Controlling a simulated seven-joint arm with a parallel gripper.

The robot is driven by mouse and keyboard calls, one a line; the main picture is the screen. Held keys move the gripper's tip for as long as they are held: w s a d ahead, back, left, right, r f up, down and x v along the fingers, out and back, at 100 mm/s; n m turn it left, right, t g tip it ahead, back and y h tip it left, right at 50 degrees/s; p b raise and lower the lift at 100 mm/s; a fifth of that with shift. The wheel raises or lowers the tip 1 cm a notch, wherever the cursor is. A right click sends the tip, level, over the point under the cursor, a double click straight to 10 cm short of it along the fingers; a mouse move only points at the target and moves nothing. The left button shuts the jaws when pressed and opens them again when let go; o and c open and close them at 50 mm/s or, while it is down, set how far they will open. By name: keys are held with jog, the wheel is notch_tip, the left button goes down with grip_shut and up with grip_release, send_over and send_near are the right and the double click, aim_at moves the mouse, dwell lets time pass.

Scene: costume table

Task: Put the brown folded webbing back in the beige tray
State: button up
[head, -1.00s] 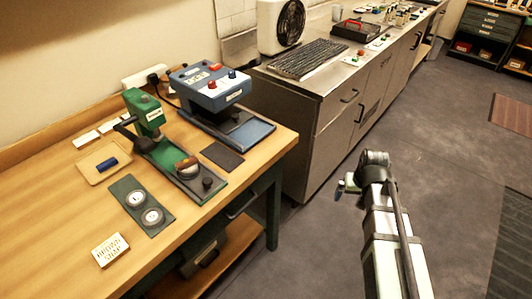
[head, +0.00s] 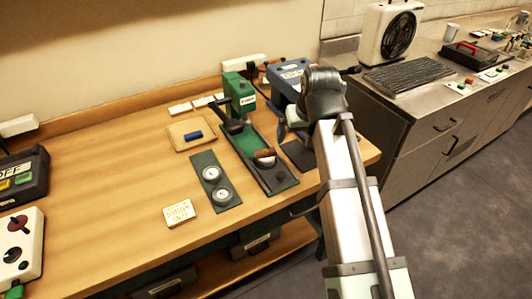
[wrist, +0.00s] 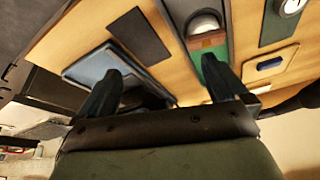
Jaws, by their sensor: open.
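The brown folded webbing (head: 265,154) sits on the front part of the green press (head: 245,135) on the wooden table. A brown piece that looks like it also shows in the wrist view (wrist: 207,41). The beige tray (head: 178,144) lies left of the press and holds a small blue roll (head: 194,135). The tray also shows at the right of the wrist view (wrist: 255,73). My gripper (wrist: 165,85) is open, with nothing between its fingers.
A blue machine (head: 287,78) stands right of the press, partly behind my arm. A dark plate with two round dials (head: 215,180) and a lettered beige block (head: 179,213) lie in front of the tray. The table's left middle is clear.

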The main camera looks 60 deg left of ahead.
jog(key=s+a+r+n, duration=0.1)
jog(key=s+a+r, duration=0.25)
jog(key=s, duration=0.25)
send_near(265, 149)
jog(key=x, duration=0.3)
jog(key=shift+w+d+f, duration=0.1)
jog(key=shift+w+d, duration=0.1)
jog(key=shift+d, duration=0.05)
jog(key=shift+y, duration=0.3)
jog(key=shift+s+x, duration=0.2)
jog(key=shift+x, duration=2.4)
jog(key=shift+c, duration=0.4)
jog(key=c, duration=1.1)
jog(key=shift+c, duration=0.2)
